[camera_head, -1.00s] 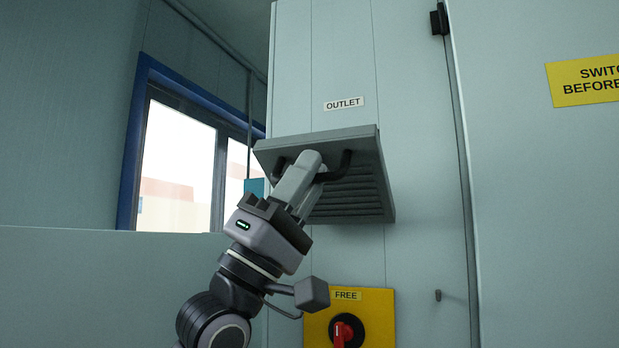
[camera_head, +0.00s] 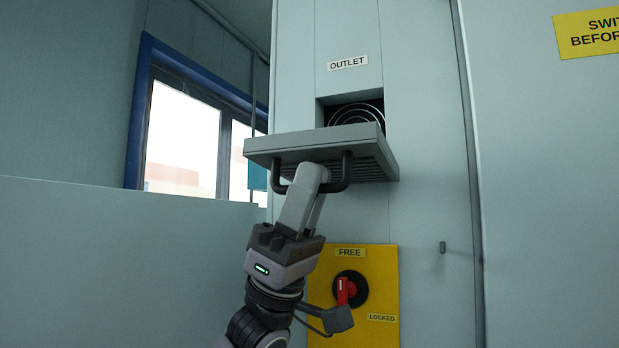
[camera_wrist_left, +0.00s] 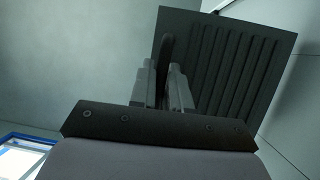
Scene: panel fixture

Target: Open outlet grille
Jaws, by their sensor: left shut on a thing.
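The outlet grille (camera_head: 315,143) is a grey slatted flap below the OUTLET label (camera_head: 348,62) in the head view. It is tilted far out from the panel, close to level, and an opening with a round ringed fan guard (camera_head: 356,113) shows above it. A dark bar handle (camera_head: 347,170) is on the grille's outer edge. My left gripper (camera_head: 316,177) is shut on this handle from below. In the left wrist view the fingers (camera_wrist_left: 165,75) close around the dark handle (camera_wrist_left: 167,50), with the slatted grille (camera_wrist_left: 235,75) beside them. My right gripper is not in view.
Below the grille, a yellow plate (camera_head: 378,262) carries a red rotary switch (camera_head: 346,291) with FREE and LOCKED labels, close to my left arm. A small peg (camera_head: 442,247) sticks out of the panel at right. A blue-framed window (camera_head: 183,140) is at left.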

